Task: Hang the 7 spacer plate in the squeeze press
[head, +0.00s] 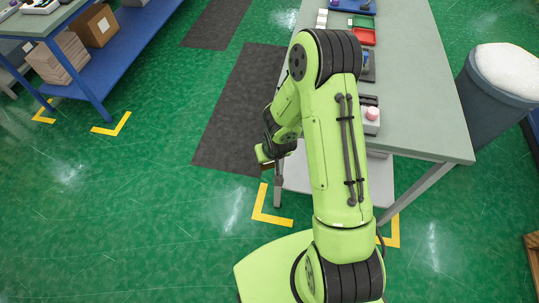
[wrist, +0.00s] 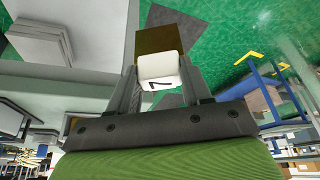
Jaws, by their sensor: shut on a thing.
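The 7 spacer plate (wrist: 157,70) is in the wrist view, between the two fingers of my gripper (wrist: 158,82). It has a white end marked with a black 7, and a brown part beyond it. My gripper is shut on it. In the head view my gripper (head: 268,155) is off the left side of the grey-topped table, over the floor, partly hidden by my arm. The plate is too small to make out clearly there. I cannot tell which device on the table, if any, is the squeeze press.
The grey-topped table (head: 425,110) holds a red tray (head: 363,37) and a grey device with a pink knob (head: 372,114) along its left side. A grey bin (head: 492,98) stands to its right. A blue-framed bench with boxes (head: 120,55) is at upper left.

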